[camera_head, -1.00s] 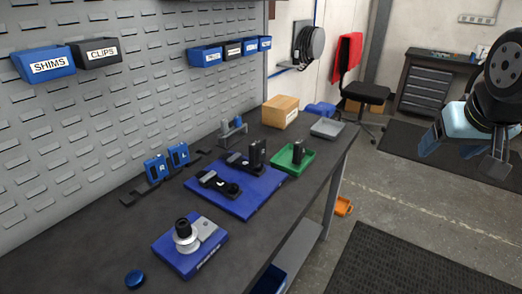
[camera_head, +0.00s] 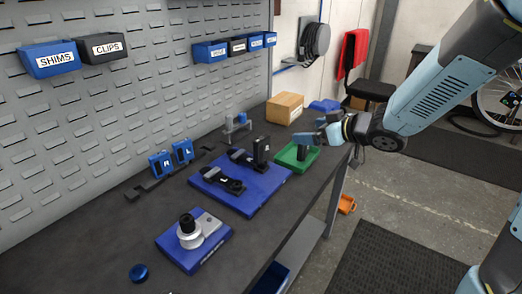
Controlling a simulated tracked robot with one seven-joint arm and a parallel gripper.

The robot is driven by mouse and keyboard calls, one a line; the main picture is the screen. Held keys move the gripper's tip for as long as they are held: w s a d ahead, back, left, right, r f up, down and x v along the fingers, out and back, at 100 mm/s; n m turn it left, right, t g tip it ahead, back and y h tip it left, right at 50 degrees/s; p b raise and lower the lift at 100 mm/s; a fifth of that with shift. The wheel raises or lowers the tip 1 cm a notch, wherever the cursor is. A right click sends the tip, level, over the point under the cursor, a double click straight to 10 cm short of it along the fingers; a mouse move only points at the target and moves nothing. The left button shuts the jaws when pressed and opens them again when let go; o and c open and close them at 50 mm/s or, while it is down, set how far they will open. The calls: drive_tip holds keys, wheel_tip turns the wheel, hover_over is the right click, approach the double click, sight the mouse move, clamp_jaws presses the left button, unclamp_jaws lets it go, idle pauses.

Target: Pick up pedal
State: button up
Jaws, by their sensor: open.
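A small dark block (camera_head: 302,152), which looks like a pedal, stands in the green tray (camera_head: 286,160) near the bench's right edge. Another dark upright block (camera_head: 261,149), also pedal-like, stands on the blue mat (camera_head: 222,203) beside two black crank-like parts, one at the front (camera_head: 226,182). Two blue pieces, marked R (camera_head: 161,163) and L (camera_head: 183,151), stand on a black holder. My gripper (camera_head: 314,132) is open, above and just right of the green tray. Its fingers partly overlap the tray in view; I see no contact.
A cardboard box (camera_head: 285,108) and a grey stand (camera_head: 238,127) are at the back. A blue fixture with a silver spool (camera_head: 190,237) and a blue cap (camera_head: 138,272) are in front. Labelled bins (camera_head: 105,47) hang on the wall panel.

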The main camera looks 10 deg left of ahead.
sight(264, 138)
drive_tip(key=shift+n+g+y, duration=0.5)
drive_tip(key=shift+g+y, duration=0.2)
drive_tip(key=shift+g, duration=0.1)
drive_tip(key=s+x, duration=0.1)
drive_tip(key=x, duration=0.9)
drive_tip(key=s+a+x, duration=0.1)
drive_tip(key=x, duration=0.4)
drive_tip(key=shift+s+a+f, duration=0.2)
drive_tip(key=shift+a+f, duration=0.05)
drive_tip(key=shift+f, duration=0.3)
drive_tip(key=c, duration=1.2)
